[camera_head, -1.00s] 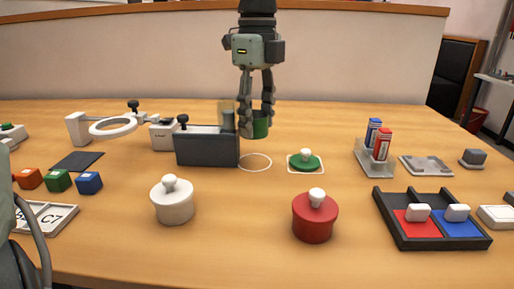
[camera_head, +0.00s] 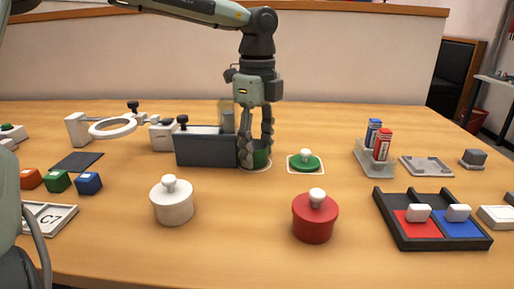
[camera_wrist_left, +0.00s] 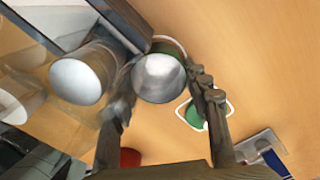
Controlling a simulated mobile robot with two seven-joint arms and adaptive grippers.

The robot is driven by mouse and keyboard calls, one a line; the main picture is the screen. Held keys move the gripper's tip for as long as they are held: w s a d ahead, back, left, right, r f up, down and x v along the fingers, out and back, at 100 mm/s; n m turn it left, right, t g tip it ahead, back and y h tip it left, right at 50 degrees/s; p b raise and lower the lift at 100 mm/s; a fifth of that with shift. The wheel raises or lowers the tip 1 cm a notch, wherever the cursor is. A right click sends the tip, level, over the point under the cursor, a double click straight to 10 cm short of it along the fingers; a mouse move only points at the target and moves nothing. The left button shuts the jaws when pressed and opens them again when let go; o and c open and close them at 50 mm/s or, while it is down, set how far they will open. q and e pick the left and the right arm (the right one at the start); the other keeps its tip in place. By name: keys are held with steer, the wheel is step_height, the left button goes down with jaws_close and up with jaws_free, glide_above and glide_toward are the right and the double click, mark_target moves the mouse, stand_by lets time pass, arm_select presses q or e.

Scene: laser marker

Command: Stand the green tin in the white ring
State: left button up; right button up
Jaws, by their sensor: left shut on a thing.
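The green tin (camera_head: 260,158) is upright between the fingers of my left gripper (camera_head: 256,150), which is shut on it. The tin is over or within the white ring (camera_head: 262,170) on the table; I cannot tell whether its base touches the wood. In the left wrist view the tin (camera_wrist_left: 160,78) shows its silvery round top between the fingers, and an arc of the ring (camera_wrist_left: 172,40) shows beyond it. The rest of the ring is hidden by the tin and gripper. My right gripper is not in view.
A green lid with a white knob (camera_head: 305,161) lies on a white-outlined square to the right. White (camera_head: 173,203) and red (camera_head: 314,219) lidded tins stand in front.

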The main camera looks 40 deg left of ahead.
arm_select(q)
steer(key=o, duration=1.2)
steer(key=shift+o, duration=0.2)
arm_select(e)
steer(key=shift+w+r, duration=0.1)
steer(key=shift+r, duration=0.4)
arm_select(q)
steer(key=shift+r, duration=0.6)
step_height(320, 180, up, 11)
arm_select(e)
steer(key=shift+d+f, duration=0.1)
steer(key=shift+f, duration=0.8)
